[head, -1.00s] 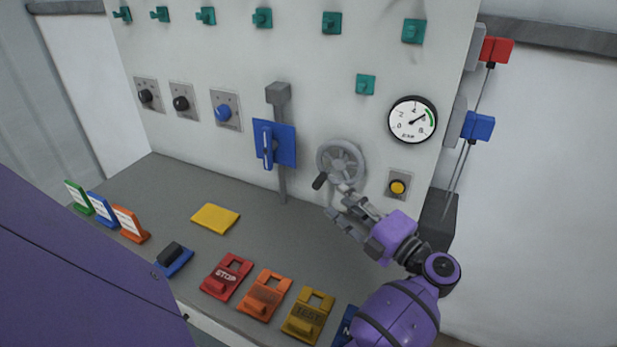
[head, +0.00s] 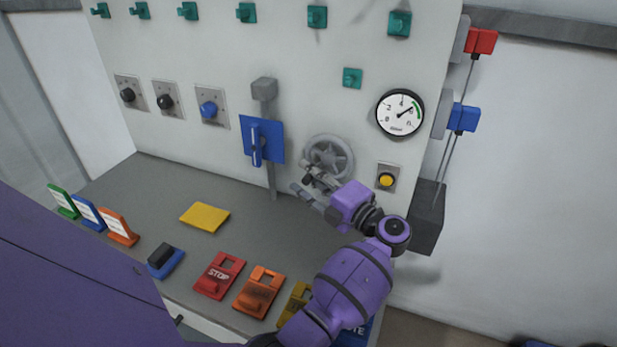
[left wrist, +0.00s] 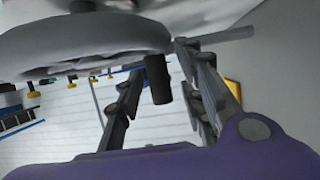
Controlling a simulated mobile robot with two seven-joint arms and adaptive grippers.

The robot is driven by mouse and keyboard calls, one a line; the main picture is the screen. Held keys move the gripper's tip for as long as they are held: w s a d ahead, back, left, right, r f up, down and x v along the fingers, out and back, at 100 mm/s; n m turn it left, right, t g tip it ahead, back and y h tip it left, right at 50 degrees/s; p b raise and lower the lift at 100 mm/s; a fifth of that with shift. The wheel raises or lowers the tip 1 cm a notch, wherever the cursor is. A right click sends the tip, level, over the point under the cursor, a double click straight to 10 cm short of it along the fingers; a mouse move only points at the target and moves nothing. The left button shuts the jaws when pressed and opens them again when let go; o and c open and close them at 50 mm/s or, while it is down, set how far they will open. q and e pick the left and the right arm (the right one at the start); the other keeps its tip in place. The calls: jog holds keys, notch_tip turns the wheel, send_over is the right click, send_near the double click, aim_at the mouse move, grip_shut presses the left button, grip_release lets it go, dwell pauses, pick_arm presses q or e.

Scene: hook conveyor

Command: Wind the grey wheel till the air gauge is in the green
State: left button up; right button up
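The grey wheel (head: 329,154) is on the white panel, right of the blue lever plate. My left gripper (head: 303,179) is at the wheel's lower left. In the left wrist view the wheel rim (left wrist: 95,42) fills the upper left, and its dark handle (left wrist: 159,80) shows between the spread fingers. The fingers look open, with gaps beside the handle. In the head view the gripper hides the handle. The air gauge (head: 400,113) is up and right of the wheel. Its needle points up right towards the green band; whether it is inside is too small to tell. My right gripper is not in view.
A yellow button (head: 386,180) is right of the wheel, and a blue lever (head: 256,145) is left. A dark box (head: 427,218) hangs at the panel's right edge. Tags, including a red one (head: 219,276), and a yellow pad (head: 205,217) lie on the grey shelf (head: 160,200).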

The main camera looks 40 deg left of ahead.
pick_arm(q)
jog(key=shift+c, duration=0.4)
grip_shut()
jog(key=shift+r, duration=0.1)
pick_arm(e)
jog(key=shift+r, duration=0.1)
